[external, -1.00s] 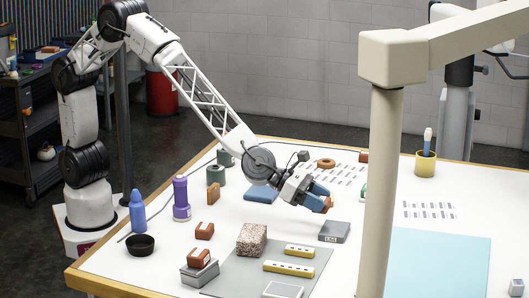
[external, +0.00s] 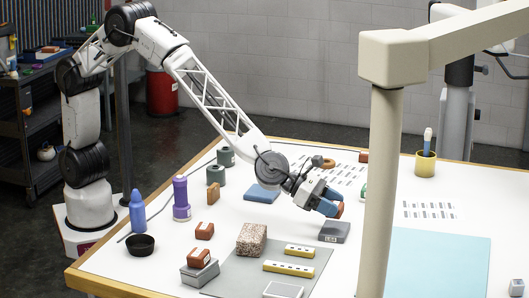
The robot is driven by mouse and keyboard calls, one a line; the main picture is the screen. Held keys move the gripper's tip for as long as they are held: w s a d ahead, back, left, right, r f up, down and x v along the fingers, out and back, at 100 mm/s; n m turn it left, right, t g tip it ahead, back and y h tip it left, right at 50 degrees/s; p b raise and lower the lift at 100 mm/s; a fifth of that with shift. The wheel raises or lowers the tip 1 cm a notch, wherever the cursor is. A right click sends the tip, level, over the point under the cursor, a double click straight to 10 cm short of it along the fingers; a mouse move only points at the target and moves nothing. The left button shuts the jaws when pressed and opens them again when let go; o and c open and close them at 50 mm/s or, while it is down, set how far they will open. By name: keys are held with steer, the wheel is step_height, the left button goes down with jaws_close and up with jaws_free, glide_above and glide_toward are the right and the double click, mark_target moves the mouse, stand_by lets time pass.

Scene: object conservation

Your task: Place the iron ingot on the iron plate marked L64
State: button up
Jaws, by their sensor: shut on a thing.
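My gripper (external: 330,207) points down and right over the right-centre of the table, shut on a rust-brown block (external: 339,211), which seems to be the iron ingot. Its fingers hide most of the block. A dark grey plate (external: 336,229) with a small label on its front lies just below the gripper; its lettering is too small to read surely. The block appears above the plate, and I cannot tell whether they touch. Another rust-brown block (external: 199,257) rests on a grey labelled block (external: 199,275), and a similar one (external: 204,231) lies behind it.
A speckled stone block (external: 251,239) and two yellow bars (external: 299,250) with holes stand left of the plate. A blue block (external: 262,194) lies behind. A cream post (external: 379,190) rises close to the right of the gripper. A purple flashlight-like object (external: 181,199) stands at left.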

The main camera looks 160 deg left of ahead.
steer(key=shift+w+a+f, duration=0.1)
steer(key=shift+w+f, duration=0.05)
steer(key=shift+f, duration=1.55)
steer(key=shift+f, duration=0.15)
steer(key=o, duration=1.2)
steer(key=shift+f, duration=0.1)
steer(key=shift+r, duration=0.2)
steer(key=shift+s+d+r, duration=0.15)
steer(key=shift+s+d, duration=0.1)
steer(key=shift+d, duration=0.05)
steer(key=shift+v, duration=5.55)
